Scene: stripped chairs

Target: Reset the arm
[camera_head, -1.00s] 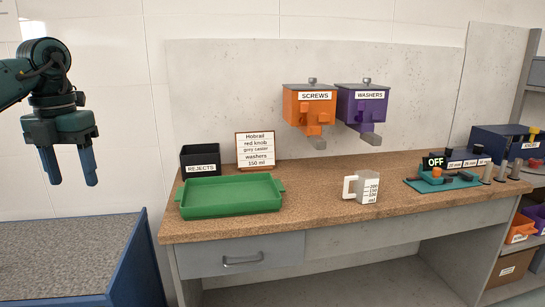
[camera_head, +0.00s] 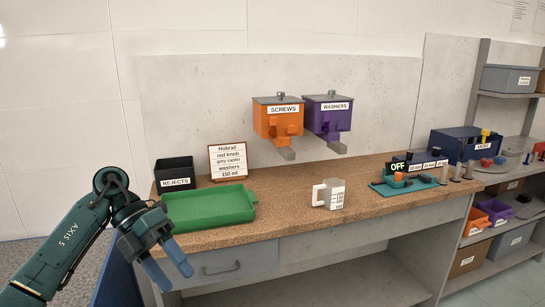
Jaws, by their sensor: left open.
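My left gripper (camera_head: 168,273) is in the lower left of the head view, in front of the workbench's left end. Its two blue fingers point down and to the right, apart, with nothing between them. It is below and in front of the green tray (camera_head: 213,219), and overlaps the tray's near left corner in the picture. The tray is empty and lies on the bench's left part. My right gripper is not in view.
The workbench (camera_head: 270,196) carries a black REJECTS bin (camera_head: 174,174), an order card (camera_head: 227,162), a white measuring jug (camera_head: 329,194) and a teal fixture (camera_head: 407,185). SCREWS (camera_head: 278,120) and WASHERS (camera_head: 327,116) dispensers hang on the back panel. Shelves (camera_head: 505,95) stand at right.

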